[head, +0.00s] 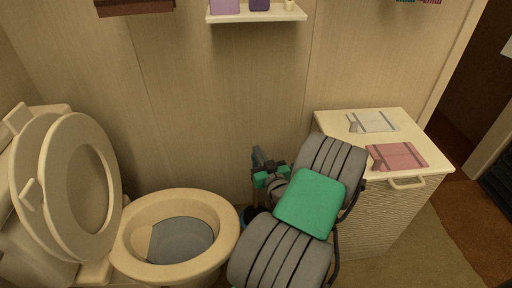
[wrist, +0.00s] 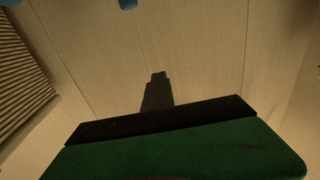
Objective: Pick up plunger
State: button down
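The plunger is mostly hidden behind my arm. A small blue piece (head: 247,213) low between the toilet and my arm looks like part of it, with what seems a thin upright handle above. My gripper (head: 262,168), green and dark grey, is close to the wall above that blue piece. Its fingers are too small and shaded to show whether they are apart or around the handle. The wrist view has a large green part of mine at the bottom, the wall, a dark shadow and two small blue bits at the top edge that I cannot identify.
The toilet (head: 180,202) with raised lid stands left of my arm. A white hamper (head: 370,205) with a grey and a pink folded cloth (head: 398,156) stands at right. A shelf (head: 256,14) hangs on the wall above. Floor shows free at far right.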

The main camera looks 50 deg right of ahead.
jog(key=shift+s+a+r, duration=0.2)
jog(key=shift+s+a, duration=0.2)
jog(key=shift+s, duration=0.15)
jog(key=c, duration=2.2)
grip_release()
jog(key=shift+c, duration=2.2)
grip_release()
